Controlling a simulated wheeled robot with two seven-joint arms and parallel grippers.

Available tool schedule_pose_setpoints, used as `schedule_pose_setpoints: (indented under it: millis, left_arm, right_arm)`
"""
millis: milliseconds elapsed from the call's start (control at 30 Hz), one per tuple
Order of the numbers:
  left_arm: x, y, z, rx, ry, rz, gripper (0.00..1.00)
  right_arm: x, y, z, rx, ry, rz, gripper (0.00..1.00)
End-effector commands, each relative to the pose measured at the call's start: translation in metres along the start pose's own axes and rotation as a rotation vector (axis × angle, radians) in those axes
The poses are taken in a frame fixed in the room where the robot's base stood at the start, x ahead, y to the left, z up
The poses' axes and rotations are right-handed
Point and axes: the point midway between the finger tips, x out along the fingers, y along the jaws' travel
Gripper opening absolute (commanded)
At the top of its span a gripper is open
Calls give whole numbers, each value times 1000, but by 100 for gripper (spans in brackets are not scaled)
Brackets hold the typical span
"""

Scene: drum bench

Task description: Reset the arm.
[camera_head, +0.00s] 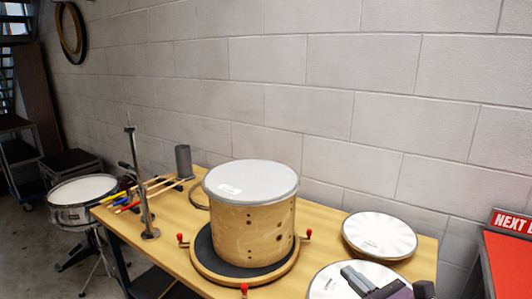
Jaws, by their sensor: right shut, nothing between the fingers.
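My right gripper (360,279) shows at the bottom edge, right of centre. It is shut and empty. In this view it overlaps a round white drum head (325,281) near the front of the bench; I cannot tell whether it touches it. My left gripper and arm are not in view. A wooden drum shell (252,231) with a pale head on top stands upright on a round dark-topped base (205,256) at the middle of the bench, apart from my gripper.
The wooden bench (175,246) carries a second white drum head (380,235), a metal stand (144,205), several sticks (160,188) and a grey cylinder (184,161). Red handles (307,234) stick out around the base. A red-topped surface (510,262) is at the right.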

Motion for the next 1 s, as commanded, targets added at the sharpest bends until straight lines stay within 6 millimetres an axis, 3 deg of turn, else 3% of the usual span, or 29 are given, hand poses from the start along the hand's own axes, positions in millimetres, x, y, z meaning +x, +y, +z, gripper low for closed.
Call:
schedule_pose_setpoints:
  millis: [100,367,567,767,900,1000]
  left_arm:
    - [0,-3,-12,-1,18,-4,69]
    - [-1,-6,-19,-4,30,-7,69]
    - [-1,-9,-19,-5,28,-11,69]
    - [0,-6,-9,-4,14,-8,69]
    - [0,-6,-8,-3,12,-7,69]
    - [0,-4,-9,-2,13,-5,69]
  right_arm:
    - [1,5,-6,107,18,-23,0]
    - [2,13,-22,394,65,-100,0]
    - [-2,22,-44,756,114,-218,0]
    - [-19,32,-78,1293,155,-453,0]
    - [-51,38,-116,1815,133,-780,0]
    - [-78,43,-139,2105,68,-1029,0]
